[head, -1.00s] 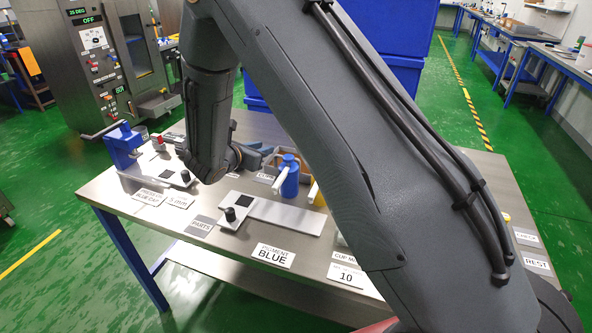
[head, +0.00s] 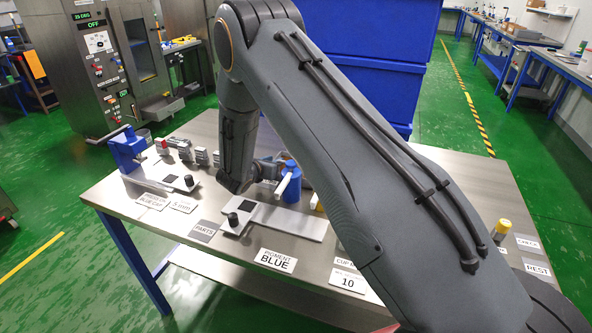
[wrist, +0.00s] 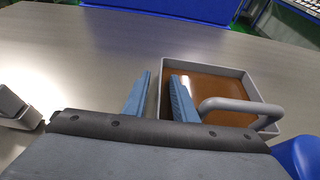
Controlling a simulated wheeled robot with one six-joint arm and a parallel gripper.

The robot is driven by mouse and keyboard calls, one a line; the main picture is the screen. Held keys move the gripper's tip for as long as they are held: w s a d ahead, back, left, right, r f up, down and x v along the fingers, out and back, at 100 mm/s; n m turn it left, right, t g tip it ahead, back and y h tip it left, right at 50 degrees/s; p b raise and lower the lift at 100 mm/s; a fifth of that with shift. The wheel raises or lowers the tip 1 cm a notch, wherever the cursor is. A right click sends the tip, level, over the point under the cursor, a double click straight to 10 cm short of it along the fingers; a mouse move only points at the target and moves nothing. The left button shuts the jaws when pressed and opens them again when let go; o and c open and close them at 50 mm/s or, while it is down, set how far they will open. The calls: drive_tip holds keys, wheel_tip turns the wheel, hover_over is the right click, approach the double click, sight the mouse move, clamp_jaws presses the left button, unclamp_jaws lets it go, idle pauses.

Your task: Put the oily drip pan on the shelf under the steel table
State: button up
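The oily drip pan (wrist: 236,72) is a grey square tray with brown oil in it and a grey loop handle. In the wrist view it lies on the steel table (wrist: 70,60). My gripper (wrist: 161,82) has its blue fingers apart, one on each side of the pan's left wall; a gap shows, and I cannot tell if either finger touches it. In the head view my arm hides most of the gripper and the pan. The steel table (head: 108,194) has a lower shelf (head: 222,270), whose visible part is bare.
A blue pump bottle (head: 291,182) stands close to the pan. A blue press (head: 126,148), several grey blocks and label plates are on the table's left. Big blue bins (head: 365,60) are behind the table.

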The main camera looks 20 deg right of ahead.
drive_tip(key=shift+c, duration=0.4)
clamp_jaws()
drive_tip(key=shift+w, duration=0.1)
idle(1.0)
